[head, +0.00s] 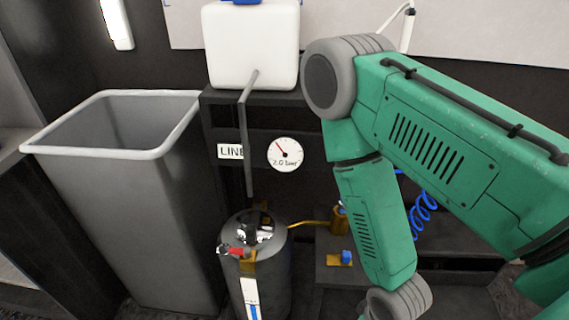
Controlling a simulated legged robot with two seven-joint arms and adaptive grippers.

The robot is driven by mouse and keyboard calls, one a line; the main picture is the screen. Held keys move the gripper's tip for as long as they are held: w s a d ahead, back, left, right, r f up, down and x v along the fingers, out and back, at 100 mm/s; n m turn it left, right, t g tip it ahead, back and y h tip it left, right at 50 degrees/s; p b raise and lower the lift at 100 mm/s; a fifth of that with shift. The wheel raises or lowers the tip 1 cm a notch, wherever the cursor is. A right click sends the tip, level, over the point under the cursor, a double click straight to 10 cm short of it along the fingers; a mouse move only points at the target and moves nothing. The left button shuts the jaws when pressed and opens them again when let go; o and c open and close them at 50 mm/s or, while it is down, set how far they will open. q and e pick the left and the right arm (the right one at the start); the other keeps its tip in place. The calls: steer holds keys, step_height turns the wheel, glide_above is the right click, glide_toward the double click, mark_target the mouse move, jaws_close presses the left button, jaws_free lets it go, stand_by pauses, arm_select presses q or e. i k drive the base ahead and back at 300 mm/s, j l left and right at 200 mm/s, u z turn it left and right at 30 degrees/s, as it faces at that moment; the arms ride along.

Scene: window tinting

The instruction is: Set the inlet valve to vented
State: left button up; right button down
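A dark pressure tank (268,275) stands upright at the lower middle, its base cut off by the frame. A small red lever (237,251) sits on a brass-coloured fitting (248,263) near its top. A yellow hose (308,223) runs right from the tank to a brass fitting (339,219). A blue knob (346,256) sits on a brass plate below that. I cannot tell which of these is the inlet valve, and no valve markings are readable. My green right arm comes in from the right and covers the area right of the tank. Neither gripper shows.
A round gauge (285,155) marked 2.0 bar and a LINE label (230,151) are on the dark cabinet behind. A white container (252,45) stands on top. A large grey bin (130,200) stands left of the tank. A blue coiled hose (424,212) is partly behind my arm.

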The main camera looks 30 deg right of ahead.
mark_target(346, 256)
steer(key=z, duration=1)
